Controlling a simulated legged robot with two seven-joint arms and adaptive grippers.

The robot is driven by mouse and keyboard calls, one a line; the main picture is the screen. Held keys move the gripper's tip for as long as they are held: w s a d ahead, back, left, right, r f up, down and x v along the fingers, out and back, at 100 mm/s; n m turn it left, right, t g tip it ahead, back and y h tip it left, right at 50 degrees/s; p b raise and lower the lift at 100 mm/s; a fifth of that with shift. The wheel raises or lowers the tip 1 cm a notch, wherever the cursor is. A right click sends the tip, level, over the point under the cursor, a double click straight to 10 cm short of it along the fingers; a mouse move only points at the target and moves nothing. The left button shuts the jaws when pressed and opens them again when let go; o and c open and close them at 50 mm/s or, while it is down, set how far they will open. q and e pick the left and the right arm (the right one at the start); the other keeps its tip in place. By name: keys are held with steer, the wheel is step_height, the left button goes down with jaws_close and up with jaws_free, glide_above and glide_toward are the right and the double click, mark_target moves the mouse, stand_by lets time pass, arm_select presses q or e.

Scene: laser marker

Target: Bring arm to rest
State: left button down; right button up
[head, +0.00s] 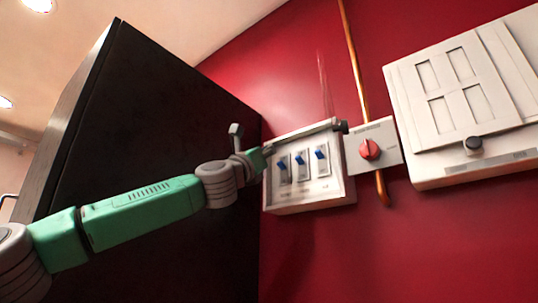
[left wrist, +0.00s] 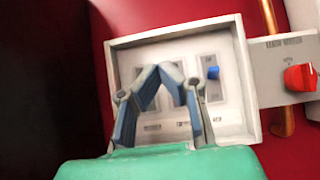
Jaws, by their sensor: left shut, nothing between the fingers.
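My left arm reaches in from the left in the head view. Its gripper (head: 262,155) is at the left edge of a white switch box (head: 310,200) on the red wall. In the left wrist view the gripper (left wrist: 163,74) is shut and empty, with its fingers in front of the switch box (left wrist: 240,125). Three blue switches show in the head view: left (head: 283,163), middle (head: 301,160) and right (head: 320,154). In the left wrist view only the right switch (left wrist: 213,72) shows clearly; the fingers cover much of the others. My right gripper is not in view.
A grey box with a red rotary knob (head: 370,149) adjoins the switch box on the right. A copper pipe (head: 353,60) runs behind it. A larger white panel (head: 430,165) hangs further right. A tall black cabinet (head: 150,120) stands at the left, behind my arm.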

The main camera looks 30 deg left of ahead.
arm_select(q)
steer(key=shift+d+r, duration=0.2)
steer(key=shift+d, duration=0.75)
